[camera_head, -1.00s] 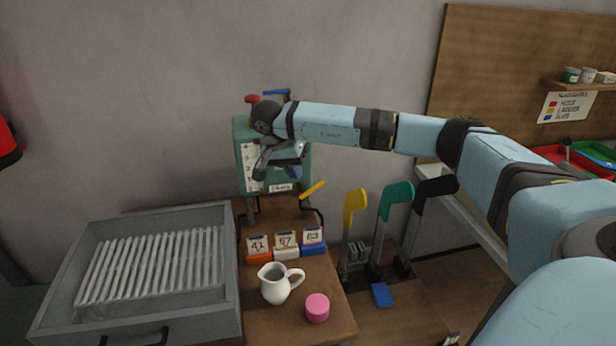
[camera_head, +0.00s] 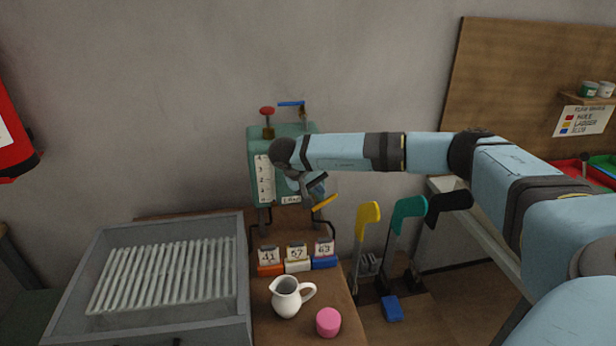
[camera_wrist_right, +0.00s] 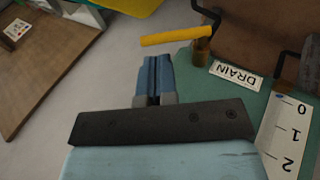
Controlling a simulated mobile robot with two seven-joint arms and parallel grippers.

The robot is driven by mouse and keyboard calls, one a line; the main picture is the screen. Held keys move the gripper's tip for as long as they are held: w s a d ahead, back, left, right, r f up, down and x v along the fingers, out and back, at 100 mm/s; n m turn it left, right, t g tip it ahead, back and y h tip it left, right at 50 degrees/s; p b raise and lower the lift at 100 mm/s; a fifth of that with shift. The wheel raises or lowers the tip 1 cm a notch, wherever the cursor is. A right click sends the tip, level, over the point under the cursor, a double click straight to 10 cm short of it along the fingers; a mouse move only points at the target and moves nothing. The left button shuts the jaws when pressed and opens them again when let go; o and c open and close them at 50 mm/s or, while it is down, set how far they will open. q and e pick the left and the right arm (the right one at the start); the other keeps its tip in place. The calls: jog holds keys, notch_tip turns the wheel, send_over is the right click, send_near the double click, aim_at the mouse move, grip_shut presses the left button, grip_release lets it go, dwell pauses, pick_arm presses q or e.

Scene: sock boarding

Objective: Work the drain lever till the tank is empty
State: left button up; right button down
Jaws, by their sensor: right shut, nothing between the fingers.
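The green tank (camera_head: 258,145) stands at the back of the wooden bench, with a white numbered scale (camera_head: 265,180) on its front. The wrist view shows the scale's 0, 1 and 2 (camera_wrist_right: 287,135) and a DRAIN label (camera_wrist_right: 235,74). The yellow drain lever (camera_head: 324,202) sticks out at the tank's lower right; it also shows in the wrist view (camera_wrist_right: 178,36). My right gripper (camera_head: 318,187) is shut and empty just beside the lever, its fingertips (camera_wrist_right: 153,58) apart from it in the wrist view. My left gripper is out of view.
A red knob (camera_head: 267,111) and a blue handle (camera_head: 291,103) top the tank. A grey slatted tray (camera_head: 240,285) is left; yellow, teal and black foot shapes (camera_head: 408,207) stand right.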

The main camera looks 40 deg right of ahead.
aim_at(331, 199)
jog(key=shift+x, duration=1.9)
jog(key=shift+s+d+f+t+y, duration=0.1)
jog(key=shift+s+d+t+y, duration=0.15)
jog(key=shift+y, duration=0.35)
jog(key=shift+d+f+t+y, duration=0.1)
jog(key=shift+t+y, duration=0.25)
jog(key=shift+y, duration=0.25)
jog(key=shift+s+d+f, duration=0.1)
jog(key=shift+d+f, duration=0.05)
jog(key=shift+f, duration=0.05)
jog(key=shift+d+f+y, duration=0.15)
jog(key=shift+y, duration=0.15)
jog(key=t+y+b, duration=0.1)
jog(key=d+f+t+y+b, duration=0.1)
jog(key=y, duration=0.1)
jog(key=shift+s+f+m, duration=0.15)
jog(key=shift+s+m, duration=0.15)
jog(key=shift+m, duration=0.1)
